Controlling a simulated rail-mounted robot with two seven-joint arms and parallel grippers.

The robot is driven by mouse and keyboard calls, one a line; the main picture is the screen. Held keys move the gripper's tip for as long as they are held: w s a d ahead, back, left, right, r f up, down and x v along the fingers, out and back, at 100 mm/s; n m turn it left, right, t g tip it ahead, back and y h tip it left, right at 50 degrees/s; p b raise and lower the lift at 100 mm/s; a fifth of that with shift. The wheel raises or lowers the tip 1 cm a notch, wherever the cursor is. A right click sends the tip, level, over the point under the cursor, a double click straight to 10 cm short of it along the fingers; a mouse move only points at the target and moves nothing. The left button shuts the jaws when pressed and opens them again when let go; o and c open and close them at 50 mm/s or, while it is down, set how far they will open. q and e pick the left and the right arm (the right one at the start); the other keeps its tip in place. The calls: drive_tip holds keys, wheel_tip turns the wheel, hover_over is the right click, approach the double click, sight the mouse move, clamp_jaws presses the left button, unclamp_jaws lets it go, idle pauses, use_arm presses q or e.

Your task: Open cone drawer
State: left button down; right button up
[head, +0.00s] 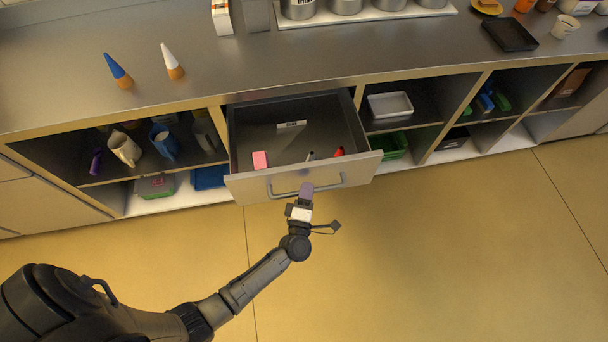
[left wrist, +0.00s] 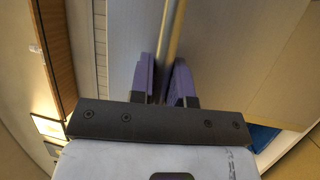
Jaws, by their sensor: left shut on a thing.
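The drawer (head: 338,181) stands pulled out from under the counter in the head view, with its inside showing. A pink item (head: 260,160), a red item (head: 339,151) and a small dark item lie in it. My left gripper (head: 306,190) is at the drawer's front, its purple fingers shut on the bar handle (head: 332,184). In the left wrist view the handle (left wrist: 172,35) runs between the two purple fingers (left wrist: 164,82). My right gripper is in neither view.
Open shelves flank the drawer, with a cream pitcher (head: 125,149) and blue pitcher (head: 164,142) on the left and a white tray (head: 390,104) on the right. The floor in front is clear.

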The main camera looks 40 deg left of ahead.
use_arm(q)
drive_tip(key=shift+s+d, duration=0.45)
drive_tip(key=c, duration=1.1)
unclamp_jaws()
drive_tip(key=shift+s, duration=0.1)
drive_tip(key=v, duration=1.3)
drive_tip(key=shift+s+d, duration=0.15)
drive_tip(key=shift+s, duration=0.1)
